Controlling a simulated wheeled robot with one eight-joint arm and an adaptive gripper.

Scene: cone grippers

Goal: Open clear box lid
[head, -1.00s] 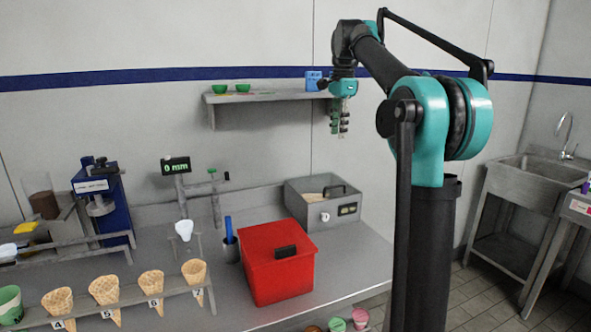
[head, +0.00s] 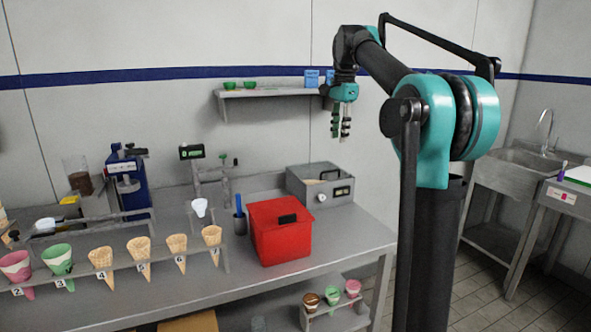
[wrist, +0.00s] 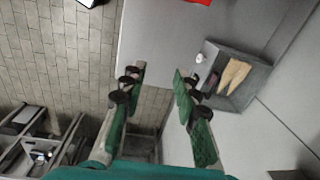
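The box is a grey metal bin (head: 322,196) with a dark handle on top, at the back right of the counter in the head view. In the wrist view the bin (wrist: 257,80) is at the right, with pale tan, cone-like shapes visible inside. I cannot clearly make out the edges of its clear lid. My gripper (head: 341,125) hangs above and slightly right of the bin in the head view, apart from it. In the wrist view my gripper (wrist: 158,75) is open and empty, its two green-padded fingers spread, left of the bin.
A red box (head: 280,240) stands in front of the bin, next to a cup with a blue tool (head: 239,222). A rack (head: 140,264) of cones runs along the counter's left front. A wall shelf (head: 265,93) is behind my gripper. A sink (head: 515,165) stands right.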

